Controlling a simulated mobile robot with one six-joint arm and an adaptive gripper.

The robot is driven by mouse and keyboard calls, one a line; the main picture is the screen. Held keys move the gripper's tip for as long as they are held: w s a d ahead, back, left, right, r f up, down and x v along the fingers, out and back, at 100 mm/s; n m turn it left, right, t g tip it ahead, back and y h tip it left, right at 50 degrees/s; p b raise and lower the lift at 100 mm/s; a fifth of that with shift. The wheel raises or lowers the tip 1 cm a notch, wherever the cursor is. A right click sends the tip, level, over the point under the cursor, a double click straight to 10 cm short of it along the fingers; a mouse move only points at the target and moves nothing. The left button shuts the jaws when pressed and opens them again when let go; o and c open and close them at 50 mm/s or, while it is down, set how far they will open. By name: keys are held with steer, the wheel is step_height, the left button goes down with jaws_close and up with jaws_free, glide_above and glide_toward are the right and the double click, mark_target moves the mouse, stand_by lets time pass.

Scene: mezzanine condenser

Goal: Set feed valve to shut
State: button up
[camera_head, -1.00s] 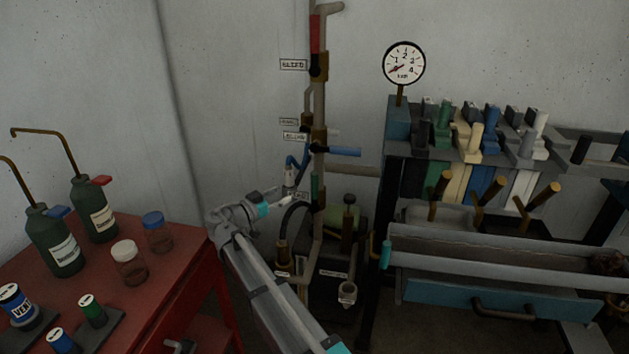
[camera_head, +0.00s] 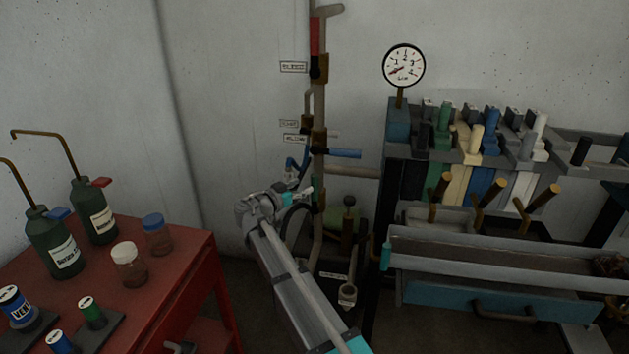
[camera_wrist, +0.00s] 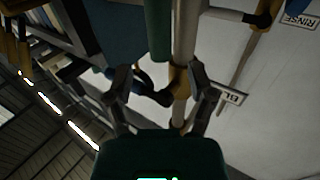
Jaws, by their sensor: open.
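A vertical pipe (camera_head: 318,100) on the back wall carries several valves. A red handle (camera_head: 314,37) stands upright at the top and a blue handle (camera_head: 344,153) points right in the middle. Lower down, a green handle (camera_head: 315,188) lies along the pipe. No label reading feed is legible, so I cannot tell which valve it is. My gripper (camera_head: 304,192) is open and empty, close beside the green handle. In the wrist view my gripper (camera_wrist: 160,78) has its fingers spread either side of the pipe (camera_wrist: 184,40) and a green bar (camera_wrist: 158,30); contact cannot be told.
A pressure gauge (camera_head: 404,65) stands above a rack of coloured levers (camera_head: 475,135) at right. A blue drawer (camera_head: 480,299) is below it. A red bench (camera_head: 185,265) with bottles and jars is at left. A black hose (camera_head: 291,220) curves beside my gripper.

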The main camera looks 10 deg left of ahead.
mark_target(312, 181)
steer(key=shift+x, duration=2.9)
jaws_close()
